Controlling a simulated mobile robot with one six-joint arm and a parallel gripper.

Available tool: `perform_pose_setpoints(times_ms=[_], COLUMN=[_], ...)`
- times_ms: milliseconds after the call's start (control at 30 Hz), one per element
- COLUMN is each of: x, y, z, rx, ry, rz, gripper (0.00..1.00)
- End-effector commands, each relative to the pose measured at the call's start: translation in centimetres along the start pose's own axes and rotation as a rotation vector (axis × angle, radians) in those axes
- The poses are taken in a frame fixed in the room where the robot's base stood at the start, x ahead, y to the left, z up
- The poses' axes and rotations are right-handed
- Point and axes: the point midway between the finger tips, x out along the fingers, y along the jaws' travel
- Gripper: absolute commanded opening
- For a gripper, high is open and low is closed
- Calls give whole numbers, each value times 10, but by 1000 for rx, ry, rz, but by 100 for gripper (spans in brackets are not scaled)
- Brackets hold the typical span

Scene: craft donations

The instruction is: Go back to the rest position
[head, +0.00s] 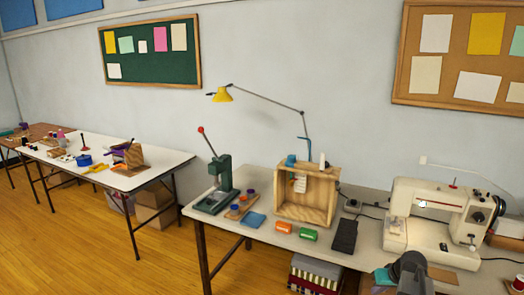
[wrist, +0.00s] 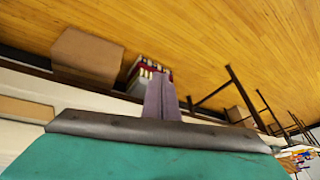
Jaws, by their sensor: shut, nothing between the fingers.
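My gripper (wrist: 159,82) shows in the wrist view as two grey-purple fingers pressed together, with nothing between them. It is clear of any object, with the wooden floor (wrist: 200,30) and things under the tables in view beyond it. In the head view a dark grey part of my arm (head: 410,272) rises at the bottom right, in front of the near table (head: 355,262) and the cream sewing machine (head: 410,212). The fingers cannot be made out in the head view.
A white table (head: 155,160) stands farther left; open floor (head: 90,250) lies in front.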

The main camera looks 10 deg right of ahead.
Motion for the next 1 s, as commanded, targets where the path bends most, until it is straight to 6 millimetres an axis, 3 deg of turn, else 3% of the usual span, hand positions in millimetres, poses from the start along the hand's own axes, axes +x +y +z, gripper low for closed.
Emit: perform_pose_setpoints(times_ms=[33, 200, 500, 700, 1000], x=[16, 60, 122, 151, 178], y=[-19, -71, -154, -200, -251], z=[10, 43, 118, 178, 277], rx=[-19, -69, -151, -201, -269], ry=[-28, -114, -273, -384, -554], rz=[-17, -60, -115, -135, -139], gripper=[0, 0, 0, 0, 0])
